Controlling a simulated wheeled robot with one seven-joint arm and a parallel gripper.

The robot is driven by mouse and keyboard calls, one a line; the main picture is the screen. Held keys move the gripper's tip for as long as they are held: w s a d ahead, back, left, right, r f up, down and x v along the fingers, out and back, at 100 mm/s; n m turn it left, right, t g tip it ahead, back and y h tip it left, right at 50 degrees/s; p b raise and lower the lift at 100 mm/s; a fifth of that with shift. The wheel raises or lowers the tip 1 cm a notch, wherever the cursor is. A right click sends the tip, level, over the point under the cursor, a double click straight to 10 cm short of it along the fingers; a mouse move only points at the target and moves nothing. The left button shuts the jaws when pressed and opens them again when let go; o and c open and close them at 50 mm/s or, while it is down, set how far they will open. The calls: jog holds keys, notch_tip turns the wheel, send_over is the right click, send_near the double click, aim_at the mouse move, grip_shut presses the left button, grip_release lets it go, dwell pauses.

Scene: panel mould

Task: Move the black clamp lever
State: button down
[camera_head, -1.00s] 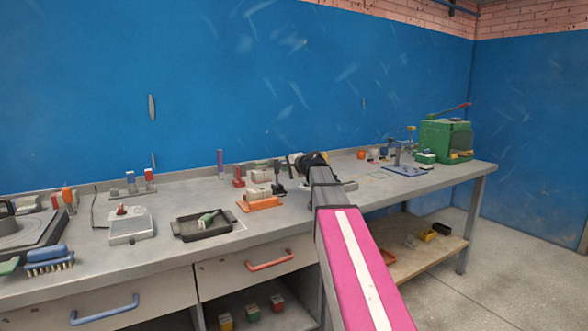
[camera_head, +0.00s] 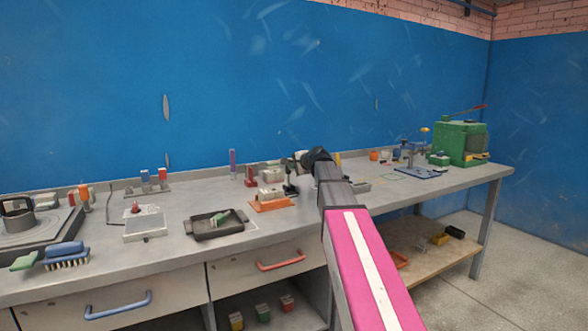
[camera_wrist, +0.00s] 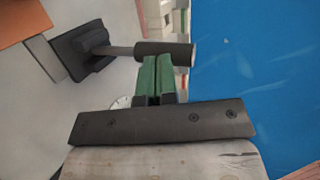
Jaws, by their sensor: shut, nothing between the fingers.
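The black clamp lever shows in the wrist view as a dark cylindrical handle (camera_wrist: 165,53) on a grey rod, which runs left to a square black block. In the head view the black clamp (camera_head: 290,184) stands on the bench beside the orange-based fixture, small and partly unclear. My gripper (camera_wrist: 157,62) has two green fingers that are shut together with nothing between them. Their tips are at the handle's edge; I cannot tell whether they touch it. In the head view my gripper is at the end of the arm, just above the clamp, and its fingertips are hard to make out.
The orange-based fixture (camera_head: 271,204) is left of the clamp. A dark tray (camera_head: 203,229) with a green-handled item lies further left. A red block (camera_head: 250,176) and a purple post (camera_head: 232,164) stand behind. A green machine (camera_head: 455,142) is at the right bench end.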

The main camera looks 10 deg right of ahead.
jog(key=w+g, duration=0.1)
jog(key=w+g+h, duration=0.1)
jog(key=w+a+g, duration=0.1)
jog(key=w, duration=0.1)
jog(key=shift+a+r+m, duration=0.1)
jog(key=shift+r+m, duration=0.15)
jog(key=shift+m, duration=0.05)
jog(key=shift+w+a+f, duration=0.15)
jog(key=shift+w+a, duration=0.05)
jog(key=shift+w, duration=0.2)
dwell(0.3)
jog(key=shift+s+d+r, duration=0.2)
jog(key=shift+s+r, duration=0.05)
jog(key=shift+s, duration=0.1)
jog(key=v, duration=1.3)
jog(key=shift+w+a+r, duration=0.15)
jog(key=shift+w+r, duration=0.1)
jog(key=shift+r, duration=0.05)
